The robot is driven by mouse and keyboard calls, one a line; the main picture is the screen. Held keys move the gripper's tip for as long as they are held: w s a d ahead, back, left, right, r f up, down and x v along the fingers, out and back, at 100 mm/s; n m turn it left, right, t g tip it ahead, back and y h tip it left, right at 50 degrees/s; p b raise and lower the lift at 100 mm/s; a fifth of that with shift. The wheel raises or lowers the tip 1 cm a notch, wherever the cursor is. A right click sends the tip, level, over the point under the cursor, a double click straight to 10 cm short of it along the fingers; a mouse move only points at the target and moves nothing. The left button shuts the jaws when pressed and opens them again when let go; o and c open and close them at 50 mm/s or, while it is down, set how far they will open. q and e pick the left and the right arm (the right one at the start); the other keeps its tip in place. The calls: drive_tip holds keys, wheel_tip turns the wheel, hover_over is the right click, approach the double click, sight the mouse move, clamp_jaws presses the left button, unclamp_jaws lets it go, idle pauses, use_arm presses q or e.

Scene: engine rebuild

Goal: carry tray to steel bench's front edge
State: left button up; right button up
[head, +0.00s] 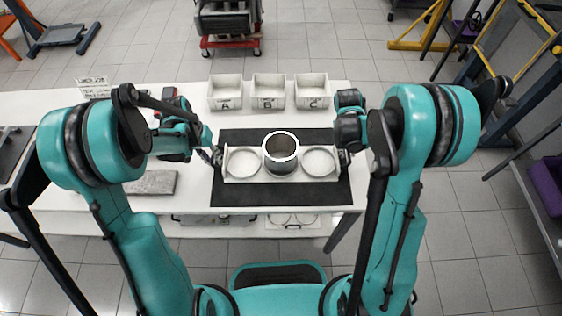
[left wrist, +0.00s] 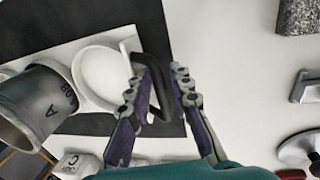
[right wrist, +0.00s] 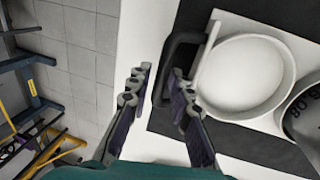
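The white tray (head: 240,177) lies on a black mat on the white table, with two round recesses and a black handle at each end. A grey metal cylinder (head: 281,155) stands upright in its middle. My left gripper (head: 214,155) is at the tray's left end; in the left wrist view its parted fingers (left wrist: 155,88) straddle the black handle (left wrist: 153,66). My right gripper (head: 346,157) is at the right end; in the right wrist view its fingers (right wrist: 158,85) are apart, with the handle (right wrist: 168,62) between them. I cannot identify the steel bench with certainty.
Bins marked A (head: 225,92), B (head: 268,92) and C (head: 312,92) stand behind the black mat (head: 270,197). A grey slab (head: 153,183) lies left of it. A grey bench-like surface (head: 543,180) shows at the right edge, with clear floor (head: 450,200) between.

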use_arm(q)
clamp_jaws()
use_arm(e)
clamp_jaws()
drive_tip(key=shift+r, duration=0.1)
